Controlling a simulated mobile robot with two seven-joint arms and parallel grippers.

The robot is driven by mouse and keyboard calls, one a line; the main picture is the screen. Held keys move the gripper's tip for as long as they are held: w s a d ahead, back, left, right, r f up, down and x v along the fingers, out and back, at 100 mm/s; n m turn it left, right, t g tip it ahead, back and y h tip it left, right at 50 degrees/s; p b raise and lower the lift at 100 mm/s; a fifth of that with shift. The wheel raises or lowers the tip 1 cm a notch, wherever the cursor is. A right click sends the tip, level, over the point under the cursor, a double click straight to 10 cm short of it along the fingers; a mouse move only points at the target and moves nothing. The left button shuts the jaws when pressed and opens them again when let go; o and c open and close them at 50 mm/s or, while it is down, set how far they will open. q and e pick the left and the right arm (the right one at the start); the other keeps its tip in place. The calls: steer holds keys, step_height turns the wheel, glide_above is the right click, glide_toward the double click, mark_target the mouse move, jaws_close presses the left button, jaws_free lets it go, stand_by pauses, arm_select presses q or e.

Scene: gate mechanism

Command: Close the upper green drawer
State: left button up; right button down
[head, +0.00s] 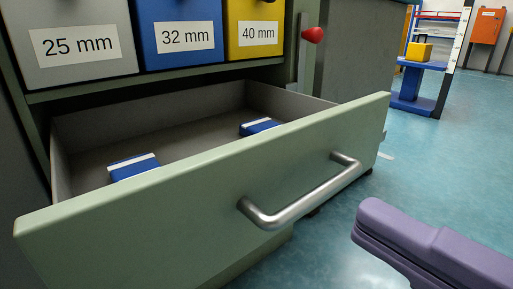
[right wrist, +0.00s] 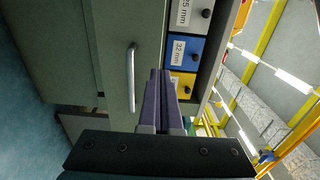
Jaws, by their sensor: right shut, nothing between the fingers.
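The upper green drawer (head: 200,190) stands well open in the head view, with its pale green front tilted across the picture. Its silver bar handle (head: 305,195) is on the front, right of the middle. In the right wrist view, turned sideways, the drawer front (right wrist: 115,45) and handle (right wrist: 131,75) show left of my fingers. My right gripper (head: 375,222) has purple fingers, shut and empty, in front of the drawer at the lower right. In the right wrist view, the fingers (right wrist: 160,76) point toward the cabinet beside the handle; whether they touch the front I cannot tell. My left gripper is not in view.
Two blue-and-white blocks (head: 134,166) (head: 259,126) lie inside the drawer. Above it are grey, blue and yellow bins (head: 178,38) with size labels. A red knob (head: 313,35) is at the cabinet's right side. Blue-green floor (head: 430,150) is free at the right.

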mark_target(245, 149)
steer(key=p+x, duration=0.3)
steer(key=x, duration=0.6)
steer(key=shift+r, duration=0.15)
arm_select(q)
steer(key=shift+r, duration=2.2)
arm_select(e)
steer(key=shift+w+a, duration=0.25)
steer(key=shift+a, duration=0.05)
